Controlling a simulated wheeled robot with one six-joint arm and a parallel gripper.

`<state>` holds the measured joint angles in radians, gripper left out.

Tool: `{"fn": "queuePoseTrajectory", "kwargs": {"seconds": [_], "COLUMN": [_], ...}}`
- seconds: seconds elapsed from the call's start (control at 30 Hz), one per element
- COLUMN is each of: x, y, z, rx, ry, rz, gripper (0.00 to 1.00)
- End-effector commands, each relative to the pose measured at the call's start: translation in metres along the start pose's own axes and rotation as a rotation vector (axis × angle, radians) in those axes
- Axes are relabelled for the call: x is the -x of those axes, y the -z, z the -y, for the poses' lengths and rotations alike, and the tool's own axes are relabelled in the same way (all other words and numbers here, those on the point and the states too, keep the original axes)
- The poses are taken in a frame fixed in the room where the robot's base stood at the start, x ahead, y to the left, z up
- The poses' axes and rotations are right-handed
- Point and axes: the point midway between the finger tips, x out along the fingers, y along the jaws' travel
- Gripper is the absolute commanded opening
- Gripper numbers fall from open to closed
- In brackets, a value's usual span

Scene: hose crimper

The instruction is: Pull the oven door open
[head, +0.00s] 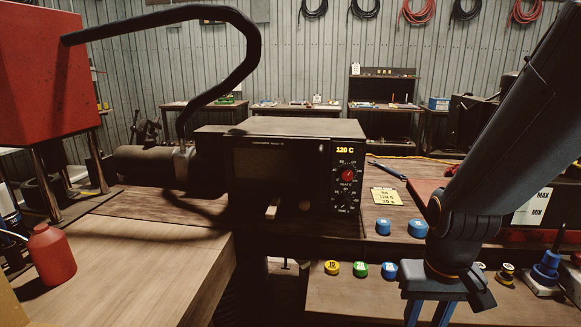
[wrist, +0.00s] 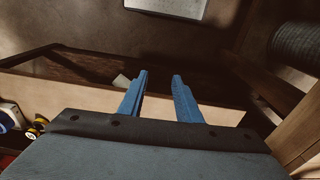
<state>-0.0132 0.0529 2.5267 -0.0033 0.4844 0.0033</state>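The oven (head: 345,130) is a dark box with a lighter top, in the middle of the head view. Its door (head: 250,190) has a dark window and looks shut. A small pale piece (head: 272,211) shows low on the front; I cannot tell whether it is a handle. To the right of the door, a control panel (head: 347,190) has a lit display and a red-centred knob. My gripper (head: 428,317) is right of the oven and nearer, pointing down, partly cut off. In the wrist view its blue fingers (wrist: 160,77) stand apart with nothing between them.
A red machine (head: 50,75) with a thick black hose stands left. A red bottle (head: 52,255) is on the near left bench. Blue caps (head: 383,227) and a yellow tag (head: 386,196) lie right of the oven. Several coloured caps (head: 360,270) sit on a lower surface.

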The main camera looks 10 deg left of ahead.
Motion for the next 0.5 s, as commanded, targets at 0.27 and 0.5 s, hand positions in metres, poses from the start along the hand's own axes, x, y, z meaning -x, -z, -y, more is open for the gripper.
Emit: {"fn": "queuePoseTrajectory", "kwargs": {"seconds": [0.27, 0.5], "x": [0.093, 0.187], "y": [0.151, 0.265], "z": [0.059, 0.146], "rx": [0.070, 0.127], "ry": [0.003, 0.024], "rz": [-0.134, -0.258], "gripper": [0.31, 0.31]}}
